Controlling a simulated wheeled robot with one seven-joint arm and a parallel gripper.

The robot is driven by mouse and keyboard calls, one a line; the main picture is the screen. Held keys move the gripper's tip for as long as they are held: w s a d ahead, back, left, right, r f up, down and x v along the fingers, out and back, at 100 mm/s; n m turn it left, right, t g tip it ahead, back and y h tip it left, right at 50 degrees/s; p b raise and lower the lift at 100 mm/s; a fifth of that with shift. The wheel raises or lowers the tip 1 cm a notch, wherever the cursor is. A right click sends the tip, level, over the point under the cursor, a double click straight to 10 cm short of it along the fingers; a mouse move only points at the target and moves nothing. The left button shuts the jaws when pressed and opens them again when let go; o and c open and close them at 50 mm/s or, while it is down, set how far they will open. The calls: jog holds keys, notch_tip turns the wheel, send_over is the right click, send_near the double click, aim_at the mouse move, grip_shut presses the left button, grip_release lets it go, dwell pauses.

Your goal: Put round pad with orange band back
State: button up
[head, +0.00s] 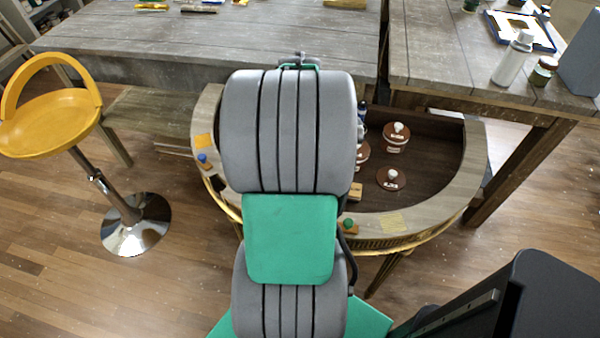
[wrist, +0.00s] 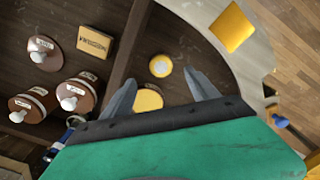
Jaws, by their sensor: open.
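In the wrist view, a small round yellow-orange pad (wrist: 160,66) with a pale centre lies on the dark floor of the console, close to the pale curved rim. In the head view my arm hides the gripper and both pieces. The half-round console (head: 470,170) stands in front of me.
Brown round pieces with white knobs (wrist: 75,92) stand left of a dark divider (wrist: 121,55), near a labelled wooden block (wrist: 95,42). The rim bears a yellow square (wrist: 232,27) and a blue knob (wrist: 280,121). A yellow stool (head: 50,122) stands left.

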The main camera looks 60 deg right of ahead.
jog(key=w+a+r+n+t, duration=0.15)
jog(key=w+a+r, duration=0.35)
jog(key=w+a, duration=0.5)
jog(key=s+a+r+n+t, duration=0.1)
jog(key=a+n, duration=0.1)
jog(key=a, duration=0.8)
jog(key=s+a+r+n, duration=0.1)
jog(key=a+n, duration=0.1)
jog(key=a, duration=0.9)
jog(key=shift+s+a+r+t, duration=0.15)
jog(key=shift+s+r+t, duration=0.05)
jog(key=shift+r+t, duration=0.15)
